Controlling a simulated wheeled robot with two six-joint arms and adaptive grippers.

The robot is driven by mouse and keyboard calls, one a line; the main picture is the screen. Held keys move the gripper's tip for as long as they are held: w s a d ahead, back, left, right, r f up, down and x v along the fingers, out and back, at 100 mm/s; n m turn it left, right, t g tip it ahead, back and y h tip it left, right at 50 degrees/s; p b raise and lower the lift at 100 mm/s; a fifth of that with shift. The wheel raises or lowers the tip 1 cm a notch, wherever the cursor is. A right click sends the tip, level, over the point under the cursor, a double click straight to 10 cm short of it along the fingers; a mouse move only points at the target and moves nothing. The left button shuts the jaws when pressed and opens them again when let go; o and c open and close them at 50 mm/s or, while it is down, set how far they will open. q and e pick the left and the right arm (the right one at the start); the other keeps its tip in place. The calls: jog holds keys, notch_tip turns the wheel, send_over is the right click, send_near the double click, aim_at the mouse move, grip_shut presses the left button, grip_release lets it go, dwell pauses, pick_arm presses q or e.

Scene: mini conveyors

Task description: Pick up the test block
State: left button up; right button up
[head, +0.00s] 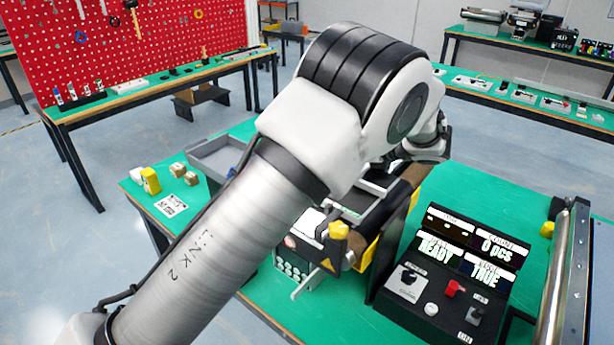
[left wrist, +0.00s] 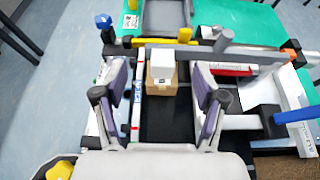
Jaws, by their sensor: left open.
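In the left wrist view, a small tan block with a white upper part (left wrist: 162,70) sits on a dark conveyor belt (left wrist: 166,122). It appears to be the test block, though no label on it is readable. My left gripper (left wrist: 160,92) is open, with one finger on each side of the belt. The block lies between and slightly beyond the fingertips, with visible gaps on both sides. In the head view my left arm covers this part of the conveyor, so the block and gripper are hidden there. My right gripper is in neither view.
Conveyor rails and a yellow crossbar (left wrist: 160,42) surround the block closely. A grey tray (head: 213,158) stands on the green table, near small brown blocks (head: 178,170) and a yellow item (head: 150,181). A black control panel (head: 447,270) stands right of the conveyor.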

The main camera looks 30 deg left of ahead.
pick_arm(q)
jog(key=a+f, duration=0.5)
jog(key=shift+w+f, duration=0.2)
jog(key=shift+w, duration=0.15)
jog(key=x, duration=0.1)
jog(key=p+x, duration=0.1)
jog(key=shift+w+a+f, duration=0.2)
jog(key=shift+a+f, duration=0.05)
jog(key=shift+f, duration=0.15)
jog(key=shift+w+a+f, duration=0.1)
jog(key=shift+f, duration=0.05)
jog(key=c, duration=1.3)
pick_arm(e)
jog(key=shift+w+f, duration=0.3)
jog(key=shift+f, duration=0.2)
